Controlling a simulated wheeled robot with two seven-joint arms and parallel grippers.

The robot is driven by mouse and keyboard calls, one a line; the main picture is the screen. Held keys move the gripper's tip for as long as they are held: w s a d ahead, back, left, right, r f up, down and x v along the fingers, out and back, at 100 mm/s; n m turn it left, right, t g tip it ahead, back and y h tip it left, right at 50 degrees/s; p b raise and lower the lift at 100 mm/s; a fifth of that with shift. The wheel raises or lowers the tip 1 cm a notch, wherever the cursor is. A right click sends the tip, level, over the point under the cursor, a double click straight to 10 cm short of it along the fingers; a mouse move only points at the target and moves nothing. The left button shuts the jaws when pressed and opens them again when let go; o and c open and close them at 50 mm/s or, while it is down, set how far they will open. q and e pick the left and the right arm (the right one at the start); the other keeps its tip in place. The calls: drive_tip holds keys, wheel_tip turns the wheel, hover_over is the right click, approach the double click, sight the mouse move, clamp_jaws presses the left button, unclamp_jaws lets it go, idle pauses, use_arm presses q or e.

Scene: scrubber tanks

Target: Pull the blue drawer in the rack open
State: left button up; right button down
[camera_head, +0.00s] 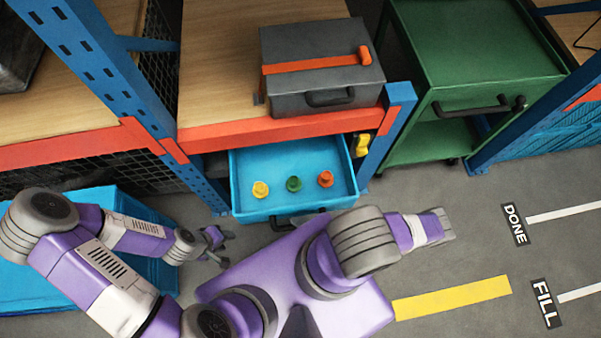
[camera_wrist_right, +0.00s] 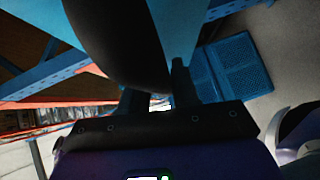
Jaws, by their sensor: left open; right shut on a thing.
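The blue drawer (camera_head: 335,198) is pulled out of the rack, below the orange beam. Its open top shows a yellow knob-like piece (camera_head: 260,189), a green one (camera_head: 294,184) and a red one (camera_head: 326,179) inside. Its dark handle (camera_head: 283,222) is at the front, partly hidden by my right arm. My right gripper (camera_wrist_right: 164,88) is hidden in the head view. In the right wrist view its fingers are around a large dark part, which looks like the drawer handle. My left gripper (camera_head: 214,240) is open and empty, left of the drawer's front.
A grey toolbox (camera_head: 322,72) stands on the rack shelf above the drawer. A blue post (camera_head: 388,128) with a yellow item (camera_head: 362,146) is right of the drawer. A green cart (camera_head: 475,60) stands further right. A blue bin (camera_head: 45,270) is at lower left.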

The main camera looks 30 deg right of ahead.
idle(0.3)
drive_tip(key=c, duration=0.9)
unclamp_jaws()
drive_tip(key=shift+c, duration=0.2)
drive_tip(key=v, duration=0.7)
drive_tip(key=shift+s, duration=0.3)
drive_tip(key=shift+d, duration=0.1)
